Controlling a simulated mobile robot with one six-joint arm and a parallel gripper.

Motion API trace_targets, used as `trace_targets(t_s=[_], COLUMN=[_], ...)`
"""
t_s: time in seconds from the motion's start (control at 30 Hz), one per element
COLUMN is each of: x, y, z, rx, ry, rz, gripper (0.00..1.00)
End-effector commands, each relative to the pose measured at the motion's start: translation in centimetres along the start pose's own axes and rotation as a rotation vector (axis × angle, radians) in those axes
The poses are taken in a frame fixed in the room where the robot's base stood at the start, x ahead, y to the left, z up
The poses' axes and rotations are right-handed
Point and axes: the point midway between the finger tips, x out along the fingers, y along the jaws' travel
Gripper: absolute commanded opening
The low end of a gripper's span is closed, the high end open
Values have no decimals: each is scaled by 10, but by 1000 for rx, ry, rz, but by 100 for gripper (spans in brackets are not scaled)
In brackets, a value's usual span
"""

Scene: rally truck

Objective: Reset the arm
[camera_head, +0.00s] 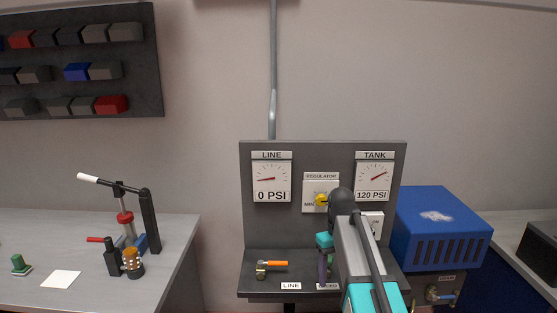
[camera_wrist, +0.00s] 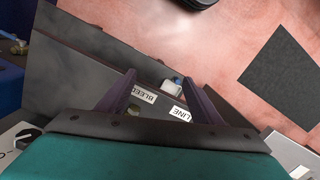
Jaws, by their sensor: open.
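My arm reaches up from the bottom right in the head view, in front of the dark grey air panel (camera_head: 285,228). My gripper (camera_head: 322,280) hangs with its purple fingers pointing down, just above the panel's shelf by the partly covered BLEED label. In the wrist view my gripper (camera_wrist: 168,92) has its fingers spread apart, with nothing seen held between them. The BLEED label (camera_wrist: 137,92) and the LINE label (camera_wrist: 180,114) lie near the fingers there. A valve with an orange handle (camera_head: 273,264) sits left of my gripper, apart from it. My arm hides part of the panel's right side.
The LINE gauge (camera_head: 271,180) reads 0 PSI and the TANK gauge (camera_head: 374,178) 120 PSI. A yellow regulator knob (camera_head: 321,200) is close to my arm. A blue box (camera_head: 440,228) stands right. A bench (camera_head: 180,250) with a press stands left. Reddish floor shows in the wrist view.

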Motion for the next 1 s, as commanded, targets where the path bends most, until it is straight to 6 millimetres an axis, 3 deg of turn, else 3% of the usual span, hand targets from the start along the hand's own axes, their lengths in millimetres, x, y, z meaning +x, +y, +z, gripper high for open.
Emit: trace_targets(t_s=[0.03,0.47,1.0], x=[18,161,329], y=[-1,-15,-42], z=[2,35,102], rx=[0,-2,20], ry=[-17,-178,-338], rz=[-7,-69,-125], gripper=[60,60,60])
